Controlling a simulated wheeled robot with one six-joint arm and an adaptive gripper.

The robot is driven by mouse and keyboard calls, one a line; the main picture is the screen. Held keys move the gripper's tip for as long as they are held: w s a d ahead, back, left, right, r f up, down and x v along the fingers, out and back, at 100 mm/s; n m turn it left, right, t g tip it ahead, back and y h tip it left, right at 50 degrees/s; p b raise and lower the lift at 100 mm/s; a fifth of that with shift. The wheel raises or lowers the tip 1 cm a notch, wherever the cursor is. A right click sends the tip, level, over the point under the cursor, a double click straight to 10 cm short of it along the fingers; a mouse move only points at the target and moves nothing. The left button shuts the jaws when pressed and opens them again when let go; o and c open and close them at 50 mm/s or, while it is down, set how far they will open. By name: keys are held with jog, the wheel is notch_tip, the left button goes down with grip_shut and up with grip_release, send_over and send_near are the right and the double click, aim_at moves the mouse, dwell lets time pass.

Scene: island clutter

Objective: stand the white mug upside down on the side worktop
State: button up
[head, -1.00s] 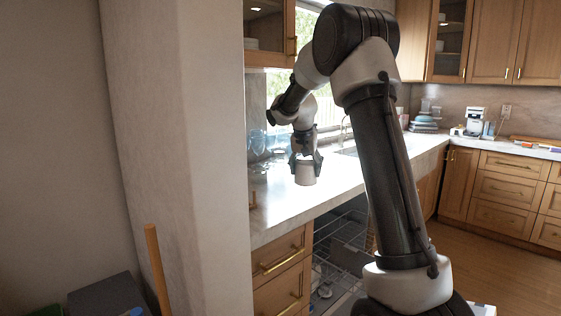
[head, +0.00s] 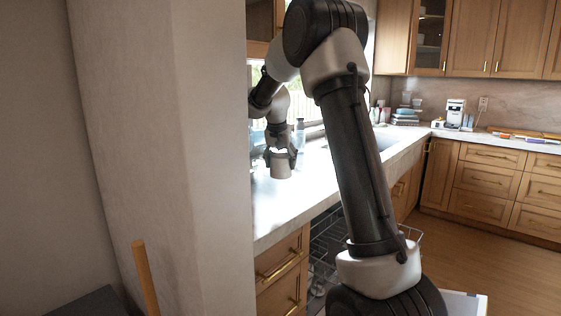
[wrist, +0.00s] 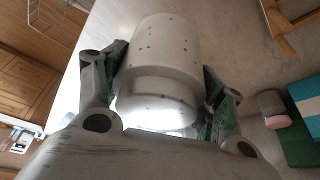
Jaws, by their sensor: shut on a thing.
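The white mug (head: 281,168) is held in my gripper (head: 281,157) over the pale side worktop (head: 275,215), below the window. In the head view it hangs under the fingers; whether its bottom touches the worktop I cannot tell. In the wrist view the mug (wrist: 158,50) is a pale, dark-speckled cylinder, with a bright narrower part nearer the camera. The fingers of my gripper (wrist: 162,80) close on its two sides. Its mouth and handle are not clearly seen.
A bottle (head: 300,131) and glassware stand behind the mug on the worktop. A wall column (head: 200,170) stands close on the left. The dishwasher rack (head: 325,250) is below the worktop. The worktop's front strip is clear.

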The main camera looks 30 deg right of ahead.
aim_at(278, 168)
jog(key=shift+s+a+f, duration=0.1)
jog(key=shift+s+f, duration=0.05)
jog(key=shift+f, duration=2.3)
jog(key=shift+s+a+f, duration=0.1)
jog(key=shift+f, duration=2.3)
jog(key=shift+f, duration=0.65)
jog(key=o, duration=1.3)
jog(key=v, duration=1.2)
